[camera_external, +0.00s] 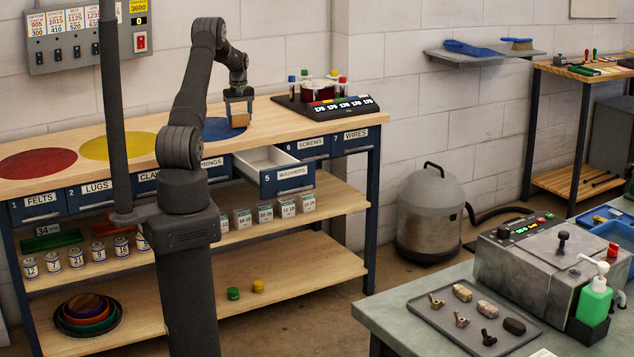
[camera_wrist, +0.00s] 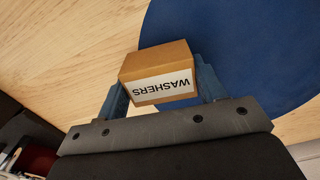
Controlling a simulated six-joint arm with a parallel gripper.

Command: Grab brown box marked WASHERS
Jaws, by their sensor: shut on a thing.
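The brown box (camera_wrist: 154,60) carries a white label reading WASHERS, which appears upside down in the wrist view. My gripper (camera_wrist: 160,88) is shut on it, with one blue finger on each side. In the external view my gripper (camera_external: 238,108) points down over the bench top at the blue circle (camera_external: 212,130), and the box (camera_external: 240,120) shows small and partly hidden between the fingers. I cannot tell whether the box touches the bench top. The drawer labelled WASHERS (camera_external: 285,179) stands open below, and the visible part of its inside looks empty.
Red (camera_external: 38,163) and yellow (camera_external: 116,146) circles lie to the left on the wooden bench top (camera_external: 262,140). A dark rack with coloured-capped vials and numbered tiles (camera_external: 342,106) stands to the right of my gripper. The open drawer juts out in front of the bench.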

